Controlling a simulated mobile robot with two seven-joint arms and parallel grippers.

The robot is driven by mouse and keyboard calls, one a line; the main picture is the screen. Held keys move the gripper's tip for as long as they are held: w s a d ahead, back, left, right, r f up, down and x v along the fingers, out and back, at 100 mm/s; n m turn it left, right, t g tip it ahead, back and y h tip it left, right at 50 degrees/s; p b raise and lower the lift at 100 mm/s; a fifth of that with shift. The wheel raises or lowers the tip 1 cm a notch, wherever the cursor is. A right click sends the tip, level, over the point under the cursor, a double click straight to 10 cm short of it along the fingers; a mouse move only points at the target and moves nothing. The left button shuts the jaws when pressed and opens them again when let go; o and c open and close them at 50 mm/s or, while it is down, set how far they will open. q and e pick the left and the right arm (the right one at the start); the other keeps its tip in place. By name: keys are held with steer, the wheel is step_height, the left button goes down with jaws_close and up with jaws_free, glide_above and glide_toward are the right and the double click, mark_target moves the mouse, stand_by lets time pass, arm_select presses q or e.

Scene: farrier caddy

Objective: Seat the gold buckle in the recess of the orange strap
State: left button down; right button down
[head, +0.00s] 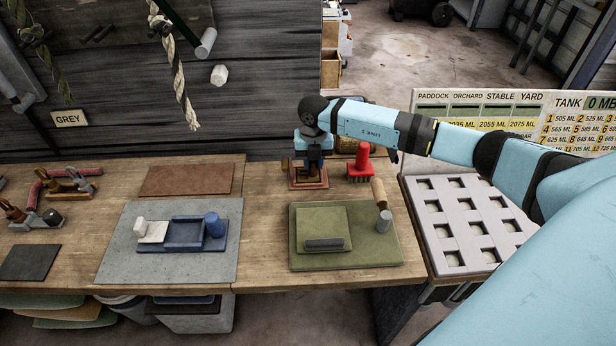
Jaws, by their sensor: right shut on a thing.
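My right gripper (311,163) points down at the back of the bench, right over an orange-brown piece (309,184) that looks like the orange strap. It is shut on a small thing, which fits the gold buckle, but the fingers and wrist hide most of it. A small gold-brown bit (285,165) shows just left of the gripper; I cannot tell whether it belongs to the buckle. The recess is hidden under the gripper, and I cannot tell whether the held thing touches the strap. My left gripper is not in view.
A red brush-like block (361,167) stands close right of the gripper. In front lie a green mat (375,254) with a wooden-handled tool (379,193) and a grey mat (120,263) with a blue tray (184,233). A white slotted rack (468,224) is at right. A rope (180,82) hangs at left.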

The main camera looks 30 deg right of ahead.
steer(key=shift+f, duration=0.1)
steer(key=c, duration=0.8)
jaws_free()
step_height(320, 180, up, 14)
steer(key=shift+f+b, duration=0.1)
steer(key=shift+b, duration=0.4)
